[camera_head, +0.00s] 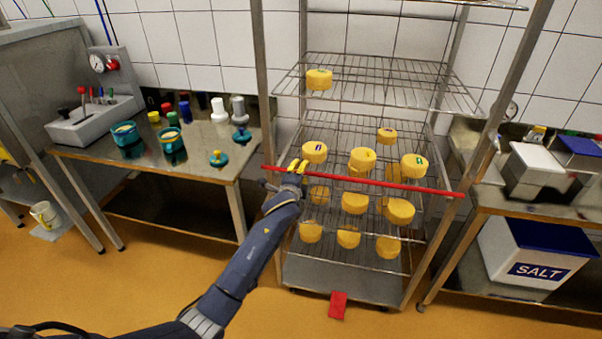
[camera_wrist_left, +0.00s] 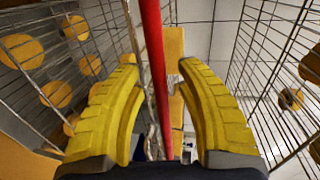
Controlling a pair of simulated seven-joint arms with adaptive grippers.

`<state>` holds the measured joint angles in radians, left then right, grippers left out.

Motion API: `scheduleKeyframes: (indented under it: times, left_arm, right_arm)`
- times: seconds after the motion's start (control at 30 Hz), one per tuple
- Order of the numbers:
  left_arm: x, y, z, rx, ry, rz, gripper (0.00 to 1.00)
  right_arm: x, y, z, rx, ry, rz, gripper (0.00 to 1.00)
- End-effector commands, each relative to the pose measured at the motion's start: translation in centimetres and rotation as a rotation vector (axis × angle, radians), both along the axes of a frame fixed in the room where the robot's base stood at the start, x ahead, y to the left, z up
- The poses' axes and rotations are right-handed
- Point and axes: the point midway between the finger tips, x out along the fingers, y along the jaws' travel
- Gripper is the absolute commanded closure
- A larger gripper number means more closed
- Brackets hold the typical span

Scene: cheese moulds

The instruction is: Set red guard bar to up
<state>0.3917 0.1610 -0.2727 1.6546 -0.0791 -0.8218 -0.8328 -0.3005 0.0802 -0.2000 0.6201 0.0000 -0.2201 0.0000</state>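The red guard bar (camera_head: 390,185) lies across the front of the wire rack at about mid height, running from the left post to the right post. My left gripper (camera_head: 298,166) is at the bar near its left end. In the left wrist view the bar (camera_wrist_left: 153,60) passes between the two yellow fingers of my left gripper (camera_wrist_left: 157,70). The fingers are apart, with a gap showing on both sides of the bar. My right gripper is not in view.
The rack's wire shelves (camera_head: 350,78) hold several yellow cheeses (camera_head: 362,160) behind the bar. A bench (camera_head: 190,150) with pots stands left, and another bench with a salt bin (camera_head: 530,255) right. A red piece (camera_head: 338,305) is at the rack's foot. Open floor lies in front.

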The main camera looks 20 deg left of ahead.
Motion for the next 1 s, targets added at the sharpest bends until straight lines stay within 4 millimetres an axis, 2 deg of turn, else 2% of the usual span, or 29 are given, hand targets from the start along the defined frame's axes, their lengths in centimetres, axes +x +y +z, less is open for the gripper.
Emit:
scheduleKeyframes:
  times: [0.3,0.6,1.0]
  left_arm:
    - [0.05,-0.01,-0.02,0.000,0.000,0.000,0.65]
    - [0.04,-0.02,-0.02,0.000,0.000,0.000,0.99]
    - [0.04,-0.05,0.04,0.001,0.000,-0.001,1.00]
  right_arm:
    - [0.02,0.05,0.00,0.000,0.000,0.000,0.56]
    - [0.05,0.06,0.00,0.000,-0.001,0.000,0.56]
    - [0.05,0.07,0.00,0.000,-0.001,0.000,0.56]
